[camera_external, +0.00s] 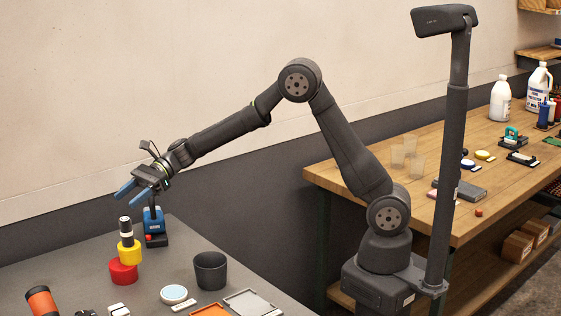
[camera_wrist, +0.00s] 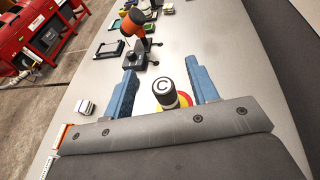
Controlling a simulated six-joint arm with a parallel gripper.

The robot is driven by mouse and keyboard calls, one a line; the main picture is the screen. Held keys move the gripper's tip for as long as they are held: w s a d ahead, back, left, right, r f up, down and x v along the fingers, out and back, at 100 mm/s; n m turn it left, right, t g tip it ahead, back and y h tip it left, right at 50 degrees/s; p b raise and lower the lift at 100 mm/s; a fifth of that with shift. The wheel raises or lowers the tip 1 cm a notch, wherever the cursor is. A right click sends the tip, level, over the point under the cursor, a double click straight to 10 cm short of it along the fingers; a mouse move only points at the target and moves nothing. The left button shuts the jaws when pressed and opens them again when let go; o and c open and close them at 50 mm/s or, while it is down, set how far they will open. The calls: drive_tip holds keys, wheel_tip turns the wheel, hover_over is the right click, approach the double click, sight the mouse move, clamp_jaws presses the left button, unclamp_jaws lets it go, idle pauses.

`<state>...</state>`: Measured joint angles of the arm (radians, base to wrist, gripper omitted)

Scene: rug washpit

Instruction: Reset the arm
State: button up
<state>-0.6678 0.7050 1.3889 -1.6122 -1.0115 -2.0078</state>
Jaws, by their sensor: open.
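My arm is stretched out to the left over the grey table in the external view. My gripper (camera_external: 131,194) has two blue fingers, which are spread apart with nothing held. It is above the table, up and slightly right of a stack made of a red round base (camera_external: 123,272), a yellow part (camera_external: 129,252) and a black-and-white cylinder (camera_external: 126,228). In the wrist view, my gripper (camera_wrist: 165,80) is open. The cylinder's top, marked C (camera_wrist: 164,88), shows between the fingers, with yellow and red below it; the exact gap cannot be told.
A blue device on a dark base (camera_external: 155,238) stands close below my gripper. A dark cup (camera_external: 210,271), a white round dish (camera_external: 174,294) and an orange-black cylinder (camera_external: 42,302) are on the table. A wooden bench (camera_external: 440,150) stands behind. The air above is clear.

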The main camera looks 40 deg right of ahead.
drive_tip(key=w+d+r, duration=0.3)
drive_tip(key=d+r, duration=0.3)
drive_tip(key=d, duration=0.2)
wheel_tip(320, 180, up, 10)
drive_tip(key=w+t, duration=0.1)
drive_tip(key=w+d+m+t+h, duration=0.4)
drive_tip(key=w+d+m+t, duration=0.3)
drive_tip(key=d, duration=0.7)
drive_tip(key=w+d+r+m+t+h, duration=0.1)
drive_tip(key=w+d+m+t+h, duration=0.3)
drive_tip(key=w+d+m+t, duration=0.4)
drive_tip(key=d+m, duration=0.1)
drive_tip(key=d, duration=0.5)
drive_tip(key=shift+r+t+h, duration=0.2)
drive_tip(key=shift+t+h, duration=0.2)
